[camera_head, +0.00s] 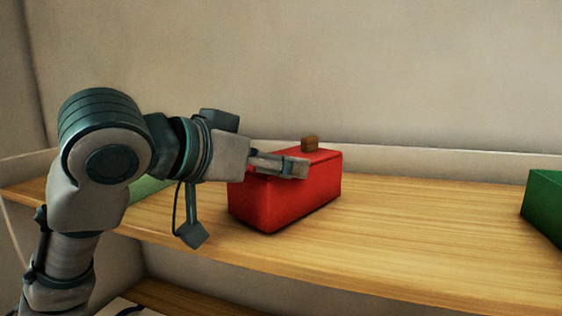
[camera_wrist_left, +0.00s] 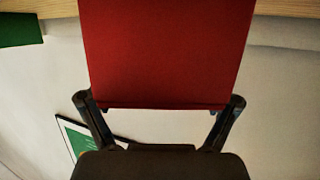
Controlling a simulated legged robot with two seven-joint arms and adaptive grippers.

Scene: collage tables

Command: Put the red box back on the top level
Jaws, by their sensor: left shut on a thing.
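The red box (camera_head: 290,203) is upright over the wooden top shelf board, near its front edge. It looks level and appears to rest on the board, though a small gap under it cannot be ruled out. My left gripper (camera_head: 298,168) reaches in from the left and is shut on the upper part of the red box. In the left wrist view the red box (camera_wrist_left: 165,50) fills the space between the two dark fingers. My right gripper is in neither view.
The top shelf board (camera_head: 430,225) is bare to the right of the red box. A green box (camera_head: 545,203) stands at the right edge, and a green surface (camera_head: 148,187) shows behind my arm. A lower wooden level (camera_head: 185,297) lies below. The wall is behind.

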